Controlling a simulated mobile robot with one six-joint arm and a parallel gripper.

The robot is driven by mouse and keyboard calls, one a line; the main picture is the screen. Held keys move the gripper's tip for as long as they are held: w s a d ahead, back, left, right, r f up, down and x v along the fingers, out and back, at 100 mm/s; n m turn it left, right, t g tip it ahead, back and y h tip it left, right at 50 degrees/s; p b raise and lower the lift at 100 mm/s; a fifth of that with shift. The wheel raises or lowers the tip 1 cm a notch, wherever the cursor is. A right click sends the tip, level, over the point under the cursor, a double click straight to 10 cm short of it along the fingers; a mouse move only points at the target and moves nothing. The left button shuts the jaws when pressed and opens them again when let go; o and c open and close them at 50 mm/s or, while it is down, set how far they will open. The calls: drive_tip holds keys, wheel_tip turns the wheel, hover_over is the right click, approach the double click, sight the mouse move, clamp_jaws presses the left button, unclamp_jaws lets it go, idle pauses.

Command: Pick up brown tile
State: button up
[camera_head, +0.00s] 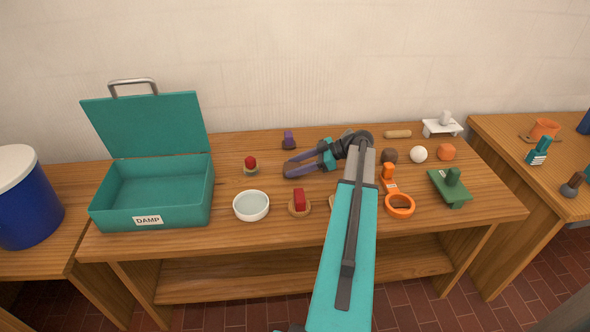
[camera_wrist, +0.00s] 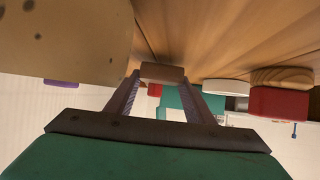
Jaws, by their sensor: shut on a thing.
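The brown tile (camera_wrist: 163,73) shows in the wrist view as a small brown block between the tips of my two fingers. My gripper (camera_wrist: 161,80) is shut on it. In the head view my gripper (camera_head: 288,168) reaches left over the middle of the table, its purple-grey fingers pointing at the teal box. The tile is too small or hidden to make out clearly there. I cannot tell exactly how far the tile is above the tabletop.
An open teal box (camera_head: 150,222) labelled DAMP stands at the left. A white bowl (camera_head: 251,206), a red block on a round base (camera_head: 299,202), a red-topped piece (camera_head: 250,166) and a purple piece (camera_head: 289,141) are near my gripper. A spotted beige thing (camera_wrist: 65,40) is close to the wrist camera.

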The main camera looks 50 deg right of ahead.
drive_tip(key=shift+r, duration=4.4)
drive_tip(key=shift+s, duration=0.1)
